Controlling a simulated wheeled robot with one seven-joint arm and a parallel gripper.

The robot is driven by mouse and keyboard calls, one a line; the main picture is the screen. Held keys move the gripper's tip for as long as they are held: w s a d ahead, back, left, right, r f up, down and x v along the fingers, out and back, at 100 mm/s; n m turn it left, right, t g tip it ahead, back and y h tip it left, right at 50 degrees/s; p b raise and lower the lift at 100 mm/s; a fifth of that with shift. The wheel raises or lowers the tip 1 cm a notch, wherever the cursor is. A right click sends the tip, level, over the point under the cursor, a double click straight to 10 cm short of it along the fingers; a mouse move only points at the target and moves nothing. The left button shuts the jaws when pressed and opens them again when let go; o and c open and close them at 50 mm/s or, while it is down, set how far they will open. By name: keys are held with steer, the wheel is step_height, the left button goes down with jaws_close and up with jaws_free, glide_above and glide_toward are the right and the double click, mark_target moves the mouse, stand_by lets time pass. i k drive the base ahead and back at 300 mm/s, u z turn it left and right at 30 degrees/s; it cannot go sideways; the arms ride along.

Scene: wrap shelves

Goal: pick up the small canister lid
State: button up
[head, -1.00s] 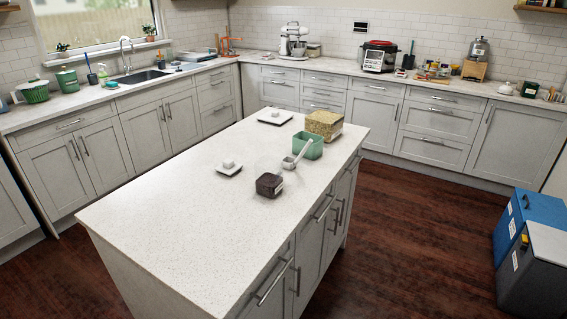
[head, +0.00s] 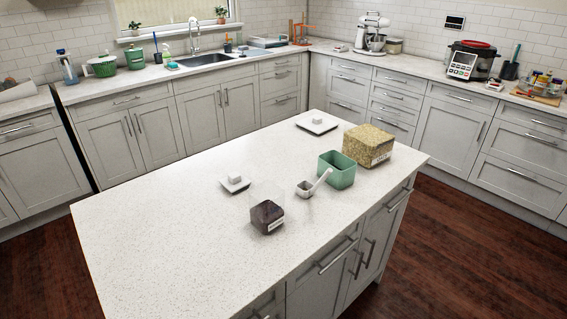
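The small canister lid (head: 235,183) is a white square lid with a raised square knob. It lies on the white speckled island top (head: 170,230), left of the middle. A small clear canister (head: 267,215) with dark contents and a label stands just to its right and nearer to me. A larger white lid (head: 316,123) lies farther back on the island. My gripper is not in view.
A small scoop or cup with a handle (head: 306,188), a green square container (head: 337,169) and a large canister of grain (head: 368,145) stand right of the small lid. The island's left and front top is clear. Counters (head: 205,72) line the walls.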

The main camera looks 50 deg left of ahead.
mark_target(246, 183)
steer(key=u, duration=0.6)
steer(key=i, duration=1.05)
steer(key=u, duration=1.5)
steer(key=i, duration=0.45)
steer(key=u, duration=0.5)
